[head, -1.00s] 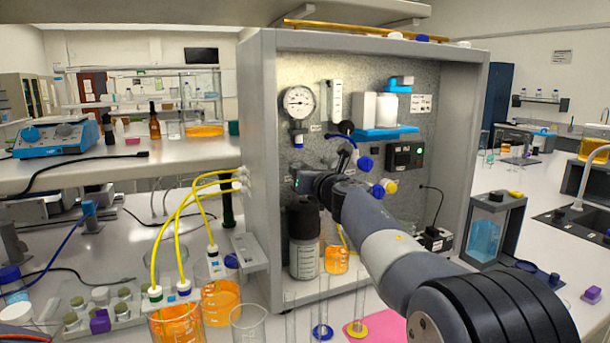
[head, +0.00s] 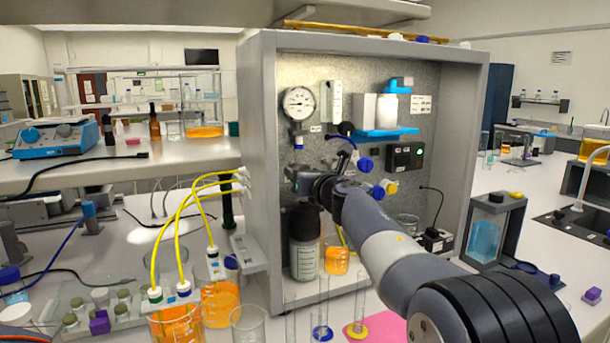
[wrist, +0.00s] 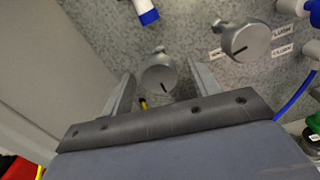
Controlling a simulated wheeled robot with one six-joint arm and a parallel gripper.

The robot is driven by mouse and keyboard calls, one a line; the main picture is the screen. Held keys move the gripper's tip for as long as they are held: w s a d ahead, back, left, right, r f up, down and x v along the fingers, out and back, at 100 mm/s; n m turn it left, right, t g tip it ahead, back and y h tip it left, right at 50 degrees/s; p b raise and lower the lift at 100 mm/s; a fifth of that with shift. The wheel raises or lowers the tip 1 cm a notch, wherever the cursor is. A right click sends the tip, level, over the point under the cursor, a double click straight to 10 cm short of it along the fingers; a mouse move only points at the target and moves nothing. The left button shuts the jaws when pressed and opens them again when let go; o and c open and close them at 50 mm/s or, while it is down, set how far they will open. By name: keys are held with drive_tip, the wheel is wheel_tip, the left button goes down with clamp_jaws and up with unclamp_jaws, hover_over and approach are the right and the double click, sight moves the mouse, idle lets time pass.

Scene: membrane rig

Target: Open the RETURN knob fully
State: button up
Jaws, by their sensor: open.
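In the wrist view a round grey metal knob (wrist: 158,74) with a dark indicator line shows between the two fingers of my gripper (wrist: 162,82). The fingers are open on either side of it, with visible room at both sides; I cannot tell how deep they reach. A second grey knob (wrist: 245,40) with a slanted dark line sits to the upper right, outside the fingers. In the head view my gripper (head: 296,181) is at the panel's left part, and the arm hides the knobs.
The panel sits in a grey cabinet (head: 258,150) whose left wall is close to my gripper. A gauge (head: 299,102), blue shelf (head: 385,133) and blue valve (head: 365,164) are nearby. A dark-capped bottle (head: 304,245) stands below. Yellow tubes (head: 180,215) run at the left.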

drive_tip(key=b+v, duration=0.2)
drive_tip(key=v, duration=0.8)
drive_tip(key=shift+s, duration=0.4)
drive_tip(key=shift+w, duration=0.15)
drive_tip(key=p+x, duration=0.2)
drive_tip(key=x, duration=0.8)
drive_tip(key=shift+w, duration=0.3)
